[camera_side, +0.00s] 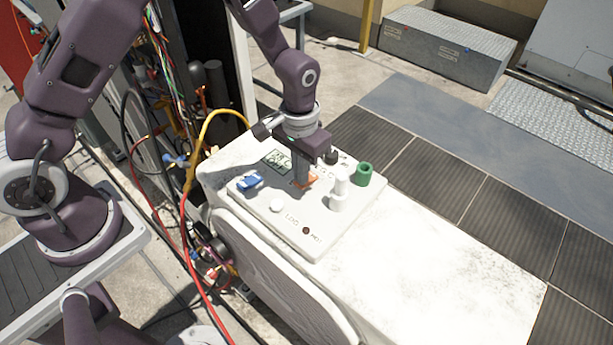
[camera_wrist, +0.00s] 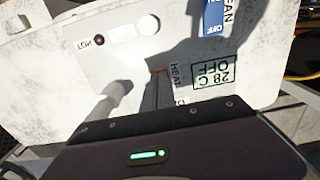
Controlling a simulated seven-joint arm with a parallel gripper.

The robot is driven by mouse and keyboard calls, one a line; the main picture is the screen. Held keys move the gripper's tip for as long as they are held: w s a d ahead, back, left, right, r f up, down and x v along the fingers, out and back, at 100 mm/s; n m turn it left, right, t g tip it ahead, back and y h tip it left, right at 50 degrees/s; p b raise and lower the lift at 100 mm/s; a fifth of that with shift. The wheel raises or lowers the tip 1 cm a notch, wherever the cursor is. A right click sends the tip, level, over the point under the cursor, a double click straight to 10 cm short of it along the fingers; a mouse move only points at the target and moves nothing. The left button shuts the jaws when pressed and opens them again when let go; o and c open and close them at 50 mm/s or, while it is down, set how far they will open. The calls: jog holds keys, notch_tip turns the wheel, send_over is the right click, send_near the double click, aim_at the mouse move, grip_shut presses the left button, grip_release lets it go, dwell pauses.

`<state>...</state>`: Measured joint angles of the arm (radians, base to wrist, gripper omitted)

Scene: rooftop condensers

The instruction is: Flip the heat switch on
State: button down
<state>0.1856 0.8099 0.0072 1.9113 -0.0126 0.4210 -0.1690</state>
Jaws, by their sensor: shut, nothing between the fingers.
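The white control panel (camera_side: 262,222) lies on top of a white unit. The orange heat switch (camera_side: 309,180) is partly hidden by my gripper (camera_side: 303,181). My gripper is shut and empty, pointing down, with its fingertips at the switch; I cannot tell whether they touch. In the wrist view only a thin orange edge of the switch (camera_wrist: 157,71) shows beside the HEAT label (camera_wrist: 174,76), so its position is unclear. The display (camera_wrist: 214,72) reads 28 C OFF; it also shows in the side view (camera_side: 277,161).
A blue fan switch (camera_side: 249,183), a white round knob (camera_side: 277,206) and a small dark red light (camera_side: 306,231) are on the panel. A white post (camera_side: 340,192), a green cylinder (camera_side: 364,174) and a black knob (camera_side: 331,157) stand right of my gripper. The unit's right top is clear.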

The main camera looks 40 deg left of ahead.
jog(key=shift+f, duration=0.4)
jog(key=shift+r, duration=3.55)
